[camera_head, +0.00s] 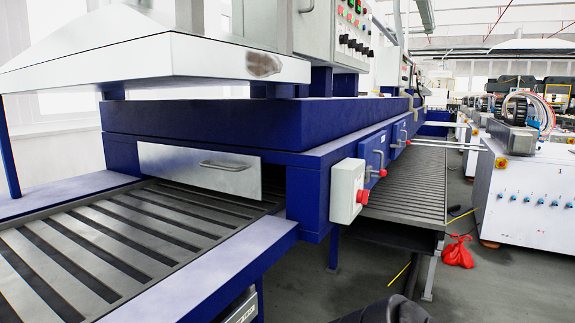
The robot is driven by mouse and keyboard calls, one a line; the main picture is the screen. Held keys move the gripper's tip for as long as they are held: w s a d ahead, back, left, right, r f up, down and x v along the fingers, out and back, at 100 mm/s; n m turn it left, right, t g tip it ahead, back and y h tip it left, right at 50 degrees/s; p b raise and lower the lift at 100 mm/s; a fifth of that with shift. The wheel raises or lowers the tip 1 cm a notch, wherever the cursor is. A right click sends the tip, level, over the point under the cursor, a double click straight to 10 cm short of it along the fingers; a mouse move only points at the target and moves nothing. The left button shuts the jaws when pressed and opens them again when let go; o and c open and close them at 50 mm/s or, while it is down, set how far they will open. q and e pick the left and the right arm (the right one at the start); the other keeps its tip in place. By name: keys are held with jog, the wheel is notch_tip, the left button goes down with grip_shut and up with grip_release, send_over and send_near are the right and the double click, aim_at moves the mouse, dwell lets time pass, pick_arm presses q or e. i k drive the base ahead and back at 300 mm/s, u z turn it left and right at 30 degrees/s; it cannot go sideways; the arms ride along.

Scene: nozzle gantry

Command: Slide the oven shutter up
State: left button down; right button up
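The oven shutter (185,168) is a flat silvery metal plate in the front opening of the blue oven (230,125). Its horizontal bar handle (225,165) is on the right half of the plate. The lower edge of the shutter hangs close above the slatted conveyor (120,235), which runs under it. Neither gripper shows in the head view. A dark rounded shape at the bottom edge, right of the middle, may be part of my own body.
A white box with a red emergency button (361,196) sticks out at the oven's front corner. A metal hood (160,60) overhangs above the shutter. A red bag (458,252) lies on the floor at right.

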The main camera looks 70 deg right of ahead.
aim_at(239, 175)
jog(key=u, duration=1.3)
jog(key=k, duration=1.1)
jog(key=z, duration=1.6)
